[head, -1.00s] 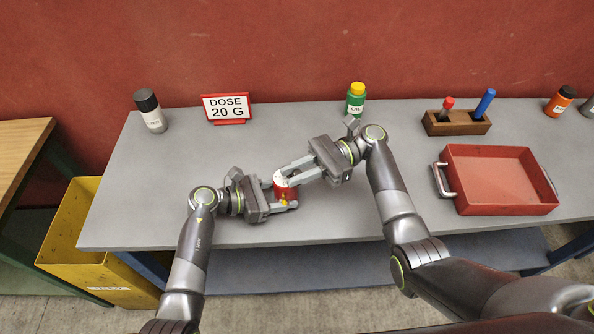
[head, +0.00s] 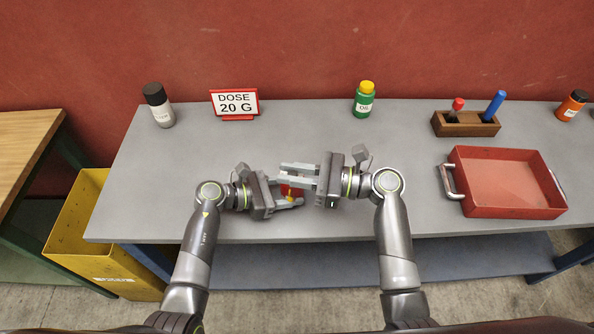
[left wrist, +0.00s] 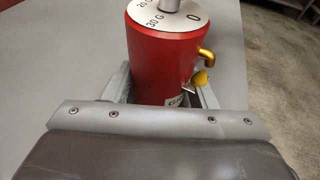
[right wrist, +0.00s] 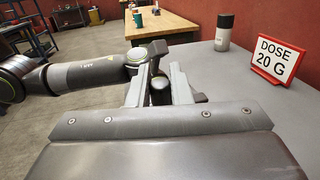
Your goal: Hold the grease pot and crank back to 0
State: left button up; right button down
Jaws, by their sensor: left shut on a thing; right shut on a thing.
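The red grease pot (head: 291,191) stands upright near the front middle of the table, mostly hidden by the grippers in the head view. The left wrist view shows its red body (left wrist: 165,65), white dial (left wrist: 172,18) marked 20 G, 30 G and 0, and a yellow spout (left wrist: 206,54). My left gripper (head: 292,202) is shut around the pot from the left. My right gripper (head: 284,176) is above the pot from the right, shut on the dark crank knob (right wrist: 160,90). The dial's pointer reading cannot be told.
A sign (head: 235,103) reads DOSE 20 G. A grey bottle (head: 159,107), a green oil bottle (head: 364,99), a wooden holder (head: 466,125) and an orange bottle (head: 571,106) stand at the back. A red tray (head: 506,205) lies right. A yellow bin (head: 75,235) stands left of the table.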

jog(key=shift+a+m+t+h, duration=0.25)
jog(key=shift+m+t, duration=0.3)
jog(key=shift+t, duration=0.25)
jog(key=shift+a+m+t+h, duration=0.15)
jog(key=shift+m+t+h, duration=0.1)
jog(key=shift+m+t, duration=0.45)
jog(key=shift+t, duration=0.3)
jog(key=c, duration=1.3)
grip_release()
jog(key=shift+c, duration=0.2)
jog(key=v, duration=1.2)
jog(key=shift+w+r, duration=0.1)
jog(key=shift+r, duration=0.1)
jog(key=shift+r, duration=2.9)
